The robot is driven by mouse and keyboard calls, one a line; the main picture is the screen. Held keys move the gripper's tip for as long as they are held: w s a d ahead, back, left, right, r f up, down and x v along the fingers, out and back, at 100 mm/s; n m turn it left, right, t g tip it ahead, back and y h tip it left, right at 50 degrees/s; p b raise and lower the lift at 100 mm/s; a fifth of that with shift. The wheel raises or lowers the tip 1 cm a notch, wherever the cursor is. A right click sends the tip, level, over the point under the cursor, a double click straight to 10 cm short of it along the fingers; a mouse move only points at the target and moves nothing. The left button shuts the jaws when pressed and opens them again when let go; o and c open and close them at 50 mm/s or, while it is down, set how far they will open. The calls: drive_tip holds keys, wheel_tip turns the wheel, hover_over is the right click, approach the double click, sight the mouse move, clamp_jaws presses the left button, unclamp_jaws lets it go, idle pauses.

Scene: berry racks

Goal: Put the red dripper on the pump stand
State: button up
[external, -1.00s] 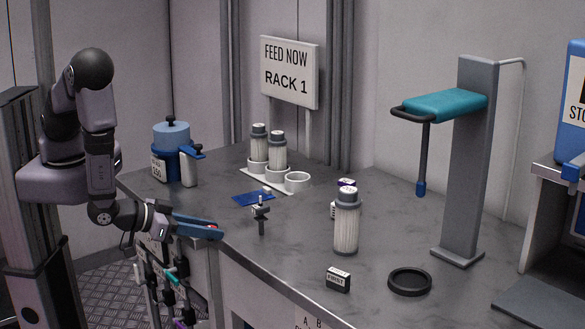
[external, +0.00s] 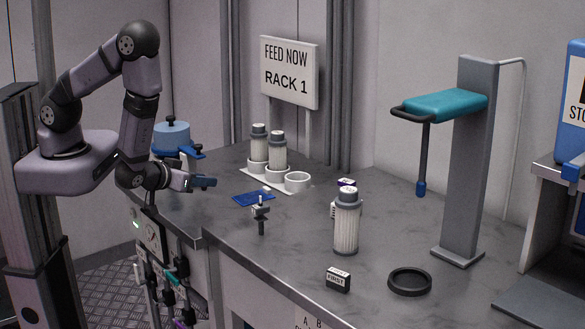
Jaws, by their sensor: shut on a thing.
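My gripper (external: 207,182) is raised over the left part of the counter, in front of the blue canister, with its fingers pointing right. It is shut; what it holds is hidden at this angle, and no red shows at the fingers now. A red spot showed at the fingertips a second ago, which fits the red dripper. A grey unit with a round dial (external: 151,236) and a green light is at the counter's left front; I cannot tell if it is the pump stand. Below it hang several small drippers, one teal (external: 172,280).
A blue canister (external: 172,136) stands behind my gripper. A small black clamp post (external: 261,222) and a blue mat (external: 254,198) are right of it. White ring holders (external: 297,182), a filter cylinder (external: 346,232), a black ring (external: 409,282) and a tall grey stand (external: 467,160) stand farther right.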

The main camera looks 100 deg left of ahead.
drive_tip(key=shift+f+b, duration=0.75)
drive_tip(key=shift+f, duration=2.4)
drive_tip(key=shift+f, duration=1.85)
drive_tip(key=shift+f, duration=0.1)
drive_tip(key=o, duration=1)
